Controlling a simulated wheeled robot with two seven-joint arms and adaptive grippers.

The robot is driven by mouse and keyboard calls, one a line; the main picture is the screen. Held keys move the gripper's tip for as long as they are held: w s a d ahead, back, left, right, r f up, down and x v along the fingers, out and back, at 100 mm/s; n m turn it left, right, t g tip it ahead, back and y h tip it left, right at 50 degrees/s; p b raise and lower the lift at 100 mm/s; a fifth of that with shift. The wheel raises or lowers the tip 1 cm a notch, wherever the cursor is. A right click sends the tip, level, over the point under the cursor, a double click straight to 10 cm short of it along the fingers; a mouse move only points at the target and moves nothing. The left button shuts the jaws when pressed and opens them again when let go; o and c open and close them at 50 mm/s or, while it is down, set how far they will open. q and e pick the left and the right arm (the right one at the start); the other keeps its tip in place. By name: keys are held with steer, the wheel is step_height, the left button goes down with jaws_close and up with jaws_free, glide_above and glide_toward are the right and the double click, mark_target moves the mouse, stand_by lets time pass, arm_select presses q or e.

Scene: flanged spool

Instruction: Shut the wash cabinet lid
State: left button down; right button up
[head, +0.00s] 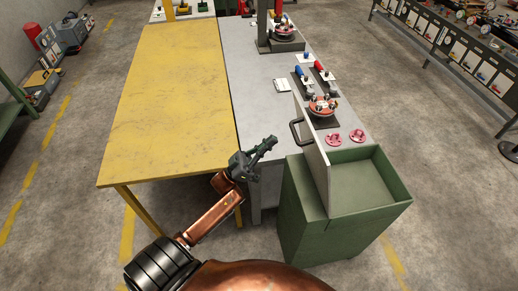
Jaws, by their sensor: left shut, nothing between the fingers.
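The wash cabinet (305,228) is a green box at the lower right, and its open top shows a pale green inside. Its lid (316,166) is a thin light-grey panel standing upright along the cabinet's left side, so the cabinet is open. A dark bar handle (294,132) sticks out from the lid's left face. My left gripper (271,143) is shut and empty, left of the handle and a little lower in the picture, with a small gap between them. My right gripper is not in view.
A yellow table (170,95) stands left of a grey workbench (250,75). The bench holds a red flanged spool (322,106) on a dark plate, two pink-red parts (345,136) and small tools. A rack (450,55) stands at the right. Open floor lies right of the cabinet.

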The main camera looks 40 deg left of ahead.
arm_select(q)
steer(key=shift+w+d+r+p, duration=0.15)
steer(key=shift+w+d+r, duration=0.05)
steer(key=shift+w+d, duration=0.65)
steer(key=shift+w+d+r+p, duration=0.15)
steer(key=shift+w+d, duration=0.5)
steer(key=shift+w, duration=0.25)
